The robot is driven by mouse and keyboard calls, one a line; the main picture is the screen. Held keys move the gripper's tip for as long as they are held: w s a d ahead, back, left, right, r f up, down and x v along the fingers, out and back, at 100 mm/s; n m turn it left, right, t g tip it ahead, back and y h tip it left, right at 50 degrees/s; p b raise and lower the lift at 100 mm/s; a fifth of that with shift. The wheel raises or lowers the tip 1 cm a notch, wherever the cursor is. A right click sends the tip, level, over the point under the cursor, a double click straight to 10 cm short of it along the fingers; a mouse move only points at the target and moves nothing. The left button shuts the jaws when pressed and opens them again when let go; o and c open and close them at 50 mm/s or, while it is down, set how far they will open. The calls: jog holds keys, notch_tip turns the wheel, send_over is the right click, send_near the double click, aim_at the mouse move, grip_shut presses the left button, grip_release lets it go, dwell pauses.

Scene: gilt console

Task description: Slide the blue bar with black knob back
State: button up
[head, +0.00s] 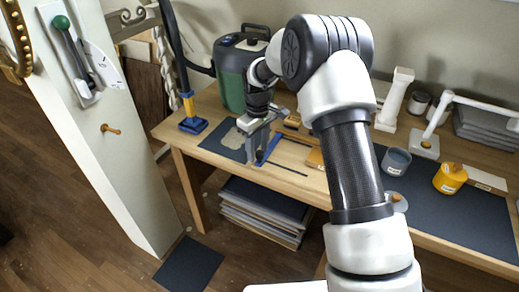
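A blue bar (268,149) shows on the wooden workbench, beside dark straight slots (284,168) in the top. Its black knob cannot be made out; my gripper may be hiding it. My gripper (256,148) points down at the bar, just left of and partly over it. The fingers look close to or touching the bar, but I cannot tell whether they hold anything. Their opening is too small and too covered to judge.
A green canister (230,83) stands behind my gripper. A blue-footed stand (193,125) is to its left. A grey cup (396,161) and a yellow cup (449,178) stand right of my arm. A white panel with a green-knobbed lever (70,45) stands left.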

jog(key=shift+d, duration=0.15)
notch_tip(320, 180, up, 18)
jog(key=p, duration=0.1)
jog(key=shift+f, duration=0.25)
jog(key=shift+s, duration=0.1)
jog(key=s+d+r+m+t+p, duration=0.1)
jog(key=s+d+r+m+p, duration=0.15)
jog(key=s+r, duration=0.5)
jog(key=s+d+r+m+t+p, duration=0.1)
jog(key=s+d+r+m+t, duration=0.1)
jog(key=s+d+r, duration=0.4)
jog(key=s+d+r+m+t+p, duration=0.1)
jog(key=s+m, duration=0.1)
jog(key=s, duration=0.7)
jog(key=s+d+r+m+t+p, duration=0.1)
jog(key=s+m, duration=0.1)
jog(key=s, duration=0.8)
jog(key=shift+s+d+t, duration=0.15)
jog(key=shift+d+t, duration=0.1)
jog(key=shift+t, duration=0.05)
